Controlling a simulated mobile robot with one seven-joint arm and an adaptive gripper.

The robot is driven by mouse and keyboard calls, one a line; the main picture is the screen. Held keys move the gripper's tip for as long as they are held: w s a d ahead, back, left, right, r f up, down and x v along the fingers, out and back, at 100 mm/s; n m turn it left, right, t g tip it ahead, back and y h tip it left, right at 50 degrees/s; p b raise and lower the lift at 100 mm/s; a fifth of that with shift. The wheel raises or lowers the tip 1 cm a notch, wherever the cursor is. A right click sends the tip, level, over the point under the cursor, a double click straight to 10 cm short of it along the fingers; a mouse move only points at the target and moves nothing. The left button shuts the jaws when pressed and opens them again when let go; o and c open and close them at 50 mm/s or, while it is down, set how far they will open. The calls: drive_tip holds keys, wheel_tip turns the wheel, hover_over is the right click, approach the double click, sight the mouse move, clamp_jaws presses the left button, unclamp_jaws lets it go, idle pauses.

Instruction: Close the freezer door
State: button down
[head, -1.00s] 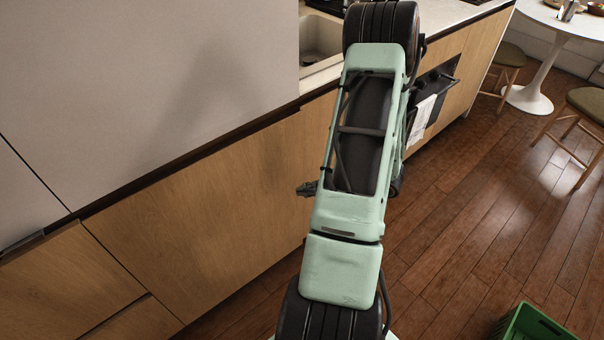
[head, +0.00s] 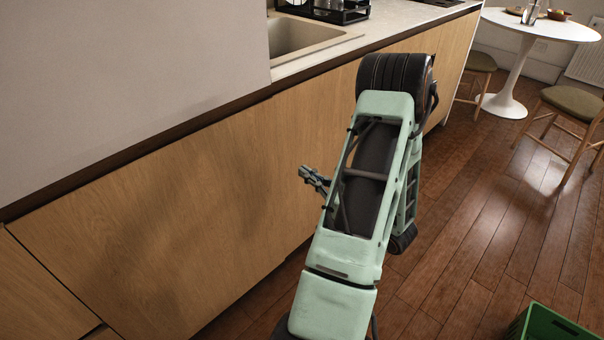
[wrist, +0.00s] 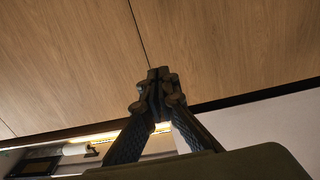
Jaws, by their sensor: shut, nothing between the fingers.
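No panel is clearly marked as the freezer door. In the head view, a large wood-faced panel (head: 190,215) fills the lower left, below a plain grey panel (head: 130,90). I cannot tell which one is the freezer door, and no clearly open door shows. My gripper (head: 304,171) is in front of the wooden fronts, left of my arm, pointing left. In the wrist view my gripper (wrist: 157,75) is shut and empty, its fingertips together. Wooden panels (wrist: 225,50) with a dark seam lie beyond it; contact cannot be told.
A sink (head: 300,36) and counter (head: 400,32) stand behind the wooden fronts. A green crate (head: 550,325) is on the floor at lower right. A round white table (head: 540,24) and stools (head: 575,101) stand at the back right. Wooden floor (head: 450,230) between is clear.

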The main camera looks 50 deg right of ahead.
sight(269, 148)
drive_tip(key=w+b, duration=0.2)
drive_tip(key=w, duration=0.9)
drive_tip(key=shift+w+d, duration=0.1)
drive_tip(key=shift+w, duration=0.3)
drive_tip(key=shift+w+y, duration=0.3)
drive_tip(key=shift+w, duration=0.55)
drive_tip(key=shift+s, duration=0.1)
